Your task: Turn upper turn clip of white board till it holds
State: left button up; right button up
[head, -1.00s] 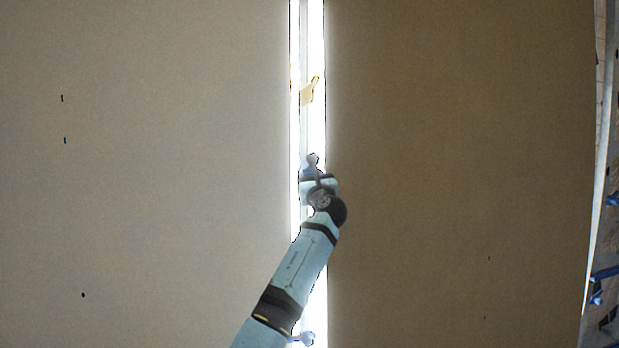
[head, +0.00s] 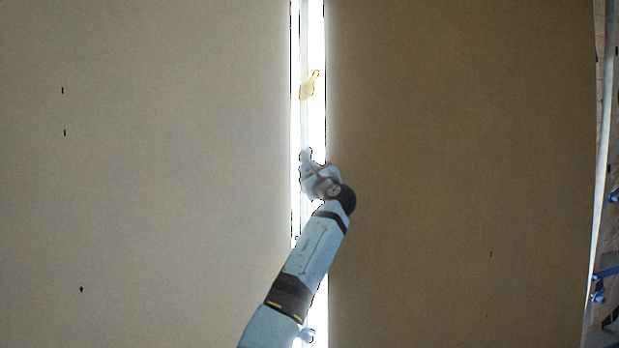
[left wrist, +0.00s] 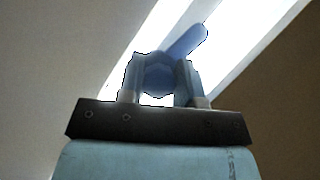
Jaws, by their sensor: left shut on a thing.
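A blue turn clip (left wrist: 188,43) sits between the fingers of my left gripper (left wrist: 160,76) in the left wrist view. Its round body is between the fingers, and its arm sticks out up and to the right. In the head view my left gripper (head: 309,168) is at the bright gap between two big boards, with the clip's tip (head: 306,154) just above it. The pale board (head: 160,180) fills the left side and the brown board (head: 460,170) the right. The gripper hides most of the clip there. My right gripper is not in view.
A cream-coloured clip (head: 308,86) is higher in the gap. Another blue clip (head: 307,335) shows low in the gap, beside my left arm. Blue parts (head: 606,270) stand at the far right edge.

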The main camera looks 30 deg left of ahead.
pick_arm(q)
jog(key=n+g, duration=0.1)
jog(key=n, duration=0.1)
jog(key=shift+f+n+b, duration=0.15)
jog(key=shift+n+b, duration=0.15)
jog(key=n+g, duration=0.1)
jog(key=n, duration=0.2)
jog(key=n+g, duration=0.1)
jog(key=n, duration=0.1)
jog(key=n+g+h, duration=0.1)
jog(key=n, duration=0.2)
jog(key=shift+s+n, duration=0.1)
jog(key=shift+n, duration=0.2)
jog(key=n+g+h, duration=0.1)
jog(key=n+h, duration=0.1)
jog(key=n, duration=0.3)
jog(key=shift+f+p, duration=0.1)
jog(key=shift+p, duration=0.2)
jog(key=n+h, duration=0.2)
jog(key=n, duration=0.1)
jog(key=shift+f+n+p, duration=0.1)
jog(key=shift+n+p, duration=0.25)
jog(key=shift+n, duration=0.05)
jog(key=o, duration=0.6)
